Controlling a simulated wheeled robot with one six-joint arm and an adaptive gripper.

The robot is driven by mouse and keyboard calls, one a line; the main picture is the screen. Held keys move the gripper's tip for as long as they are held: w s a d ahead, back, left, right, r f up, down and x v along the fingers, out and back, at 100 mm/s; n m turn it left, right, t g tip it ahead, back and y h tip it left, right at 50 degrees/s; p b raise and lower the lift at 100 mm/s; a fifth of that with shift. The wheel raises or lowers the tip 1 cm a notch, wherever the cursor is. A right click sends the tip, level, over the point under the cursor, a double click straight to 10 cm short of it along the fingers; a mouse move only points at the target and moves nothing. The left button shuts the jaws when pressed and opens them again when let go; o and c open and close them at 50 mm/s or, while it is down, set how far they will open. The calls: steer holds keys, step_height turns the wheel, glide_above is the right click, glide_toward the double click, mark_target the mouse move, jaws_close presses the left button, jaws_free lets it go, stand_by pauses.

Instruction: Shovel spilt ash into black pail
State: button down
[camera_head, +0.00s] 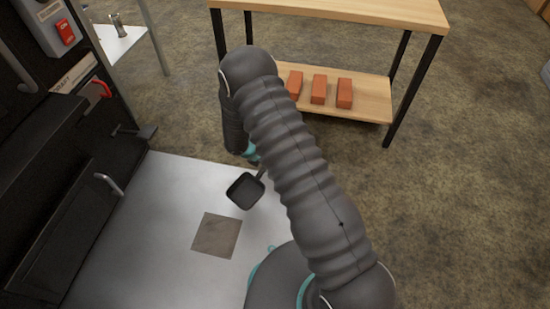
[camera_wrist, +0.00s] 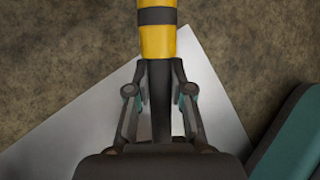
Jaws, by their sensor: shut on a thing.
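My gripper (camera_wrist: 158,78) is shut on the handle of a shovel, yellow with a black band (camera_wrist: 156,30) in the wrist view. The shovel's small black pan (camera_head: 246,190) shows in the head view, left of my arm, over the pale metal floor sheet. No ash can be made out in the pan. A flat grey-brown square patch (camera_head: 217,235) lies on the sheet just below the pan in the picture; it may be the spilt ash. My arm hides most of my gripper in the head view. I see no black pail in either view.
A black stove-like unit (camera_head: 60,180) with a door handle stands at the left edge of the metal sheet (camera_head: 160,190). A wooden table (camera_head: 330,12) with several red-orange bricks (camera_head: 319,89) on its lower shelf stands at the back. The brown floor at right is clear.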

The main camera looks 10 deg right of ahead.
mark_target(245, 197)
steer(key=shift+s+a+f+b, duration=1.15)
steer(key=shift+a+f+b, duration=0.3)
steer(key=shift+f+b, duration=1.15)
steer(key=shift+s+a+f+p, duration=0.25)
steer(key=shift+s+a+p, duration=0.35)
steer(key=shift+s+a, duration=1.1)
steer(key=shift+s+a+f+p, duration=0.3)
steer(key=shift+s+a+p, duration=0.25)
steer(key=shift+s+a, duration=1.15)
steer(key=shift+s+a+f+p, duration=0.25)
steer(key=shift+s+a+p, duration=0.55)
steer(key=shift+a, duration=1.55)
steer(key=shift+s+r, duration=0.2)
steer(key=shift+r, duration=0.1)
steer(key=d+r+g+y+p, duration=0.1)
steer(key=p, duration=0.2)
steer(key=shift+w, duration=0.35)
steer(key=shift+y, duration=0.5)
steer(key=shift+w+d+r+p, duration=0.3)
steer(key=shift+d+r+p, duration=0.1)
steer(key=shift+r+p, duration=0.8)
steer(key=shift+w+d+r+p, duration=0.4)
steer(key=shift+r+p, duration=0.45)
steer(key=shift+r, duration=0.65)
steer(key=shift+w+d+r+p, duration=0.25)
steer(key=shift+d+r+p, duration=0.15)
steer(key=shift+r+p, duration=0.8)
steer(key=shift+r, duration=0.15)
